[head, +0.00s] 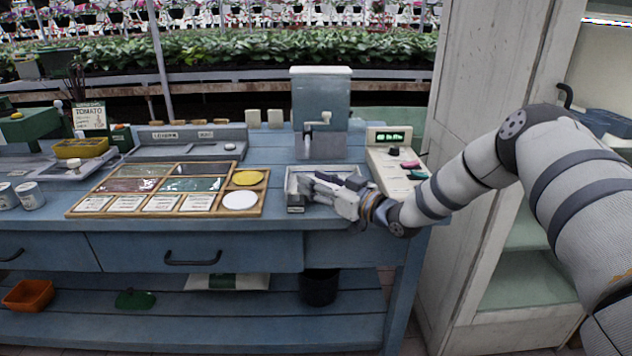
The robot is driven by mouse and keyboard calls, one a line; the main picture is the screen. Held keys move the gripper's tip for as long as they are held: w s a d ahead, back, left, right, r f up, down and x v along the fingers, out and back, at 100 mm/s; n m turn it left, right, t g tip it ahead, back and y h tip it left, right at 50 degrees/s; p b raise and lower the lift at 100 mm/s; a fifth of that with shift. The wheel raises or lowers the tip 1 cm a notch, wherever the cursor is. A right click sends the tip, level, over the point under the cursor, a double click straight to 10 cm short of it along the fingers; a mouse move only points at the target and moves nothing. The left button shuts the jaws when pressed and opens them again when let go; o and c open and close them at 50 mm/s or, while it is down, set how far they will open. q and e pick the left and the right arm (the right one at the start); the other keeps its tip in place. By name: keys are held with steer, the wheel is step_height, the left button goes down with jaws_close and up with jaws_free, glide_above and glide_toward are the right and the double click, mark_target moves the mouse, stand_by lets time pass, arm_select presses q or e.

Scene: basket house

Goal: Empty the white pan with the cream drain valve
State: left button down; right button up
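A white rectangular pan (297,184) sits on the blue bench below a grey-green dispenser (321,98) with a white spout. My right gripper (318,183) reaches in from the right, over the right part of the pan, and hides much of its inside and right side. Its fingers are small here, and I cannot tell whether they are open or shut, or whether they touch anything. I cannot make out a cream drain valve or the pan's contents. My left gripper is not in view.
A wooden compartment tray (93,212) lies left of the pan. A cream device with a green display (389,136) stands close on the right. A tall whitish cabinet (475,150) bounds the right side. A dark bucket (319,287) stands on the lower shelf.

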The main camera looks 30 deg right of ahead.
steer(key=v, duration=1.2)
steer(key=s+a+f+m+g+h, duration=0.1)
steer(key=s+a+f+g, duration=0.5)
steer(key=f, duration=0.4)
steer(key=s+a+f+m+g, duration=0.25)
steer(key=s+a+f, duration=0.25)
steer(key=a+f, duration=0.35)
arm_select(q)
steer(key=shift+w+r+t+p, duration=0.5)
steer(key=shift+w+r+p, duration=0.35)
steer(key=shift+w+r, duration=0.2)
arm_select(e)
steer(key=s+a+f+g+h, duration=0.1)
steer(key=s+f+g, duration=0.1)
steer(key=s, duration=0.8)
steer(key=s+a+f+g+h, duration=0.1)
steer(key=s+g, duration=0.4)
steer(key=s, duration=0.6)
steer(key=s+a+f+g+h, duration=0.1)
steer(key=s+f+g, duration=0.2)
steer(key=s, duration=0.8)
steer(key=shift+a+f+g, duration=0.35)
steer(key=shift+f+g, duration=0.05)
steer(key=shift+g, duration=0.25)
